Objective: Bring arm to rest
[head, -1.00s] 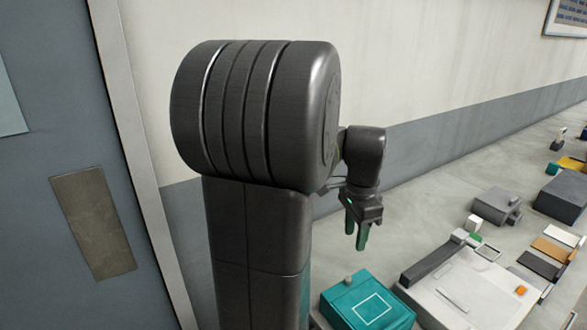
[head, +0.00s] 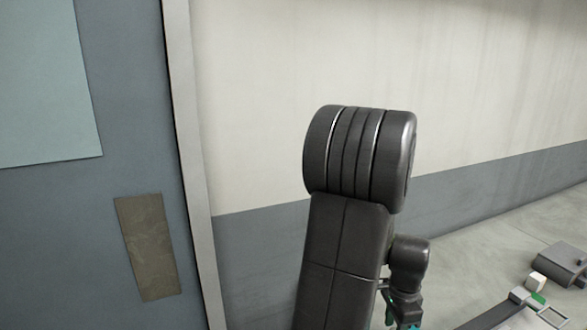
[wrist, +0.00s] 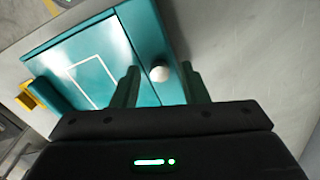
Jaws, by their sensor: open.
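My gripper (wrist: 158,88) shows in the wrist view with its two green fingers spread apart and nothing between them that it grips. A teal box (wrist: 75,60) with a white square outline on its top lies beyond the fingers. A small pale round knob (wrist: 160,73) on the box's edge side shows between the fingertips; I cannot tell the distance to it. In the head view my arm stands folded in the middle, and the gripper is only partly in view at the bottom edge, its fingertips cut off.
A grey door (head: 60,220) with a metal plate (head: 148,246) stands at left. A wall (head: 480,80) runs behind. A dark grey device (head: 560,264) and a small white block (head: 537,282) are at right. A yellow piece (wrist: 27,97) lies beside the teal box.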

